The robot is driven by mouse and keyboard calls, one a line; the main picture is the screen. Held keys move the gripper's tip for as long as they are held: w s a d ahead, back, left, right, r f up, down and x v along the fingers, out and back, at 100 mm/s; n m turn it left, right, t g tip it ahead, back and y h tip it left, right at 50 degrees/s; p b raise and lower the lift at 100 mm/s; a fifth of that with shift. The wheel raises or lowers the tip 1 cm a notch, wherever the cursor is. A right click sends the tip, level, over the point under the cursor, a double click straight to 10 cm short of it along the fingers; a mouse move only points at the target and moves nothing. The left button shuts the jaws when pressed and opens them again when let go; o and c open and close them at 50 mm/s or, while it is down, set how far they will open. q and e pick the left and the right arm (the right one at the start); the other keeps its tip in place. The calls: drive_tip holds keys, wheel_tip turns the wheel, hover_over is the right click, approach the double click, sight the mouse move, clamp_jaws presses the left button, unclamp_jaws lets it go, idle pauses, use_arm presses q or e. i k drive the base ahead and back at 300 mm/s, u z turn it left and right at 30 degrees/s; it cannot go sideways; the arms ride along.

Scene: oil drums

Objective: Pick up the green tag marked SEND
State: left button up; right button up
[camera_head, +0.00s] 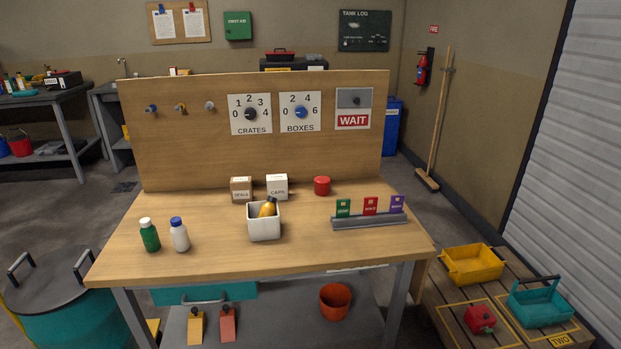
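A green tag (343,208) stands upright at the left end of a grey rack (372,221) on the right part of the workbench. A red tag (370,206) and a purple tag (397,204) stand beside it in the same rack. The lettering on the tags is too small to read for certain. Neither of my grippers shows in the head view.
The wooden workbench (200,262) carries a white bin (264,228) with a yellow item in it, a green bottle (149,235), a white bottle (180,234), two small boxes and a red tin (322,186). A backboard (190,150) rises behind. The bench front is clear.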

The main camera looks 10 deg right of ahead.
sight(342, 211)
drive_tip(key=z, duration=1)
drive_tip(key=i, duration=1.5)
drive_tip(key=u, duration=0.25)
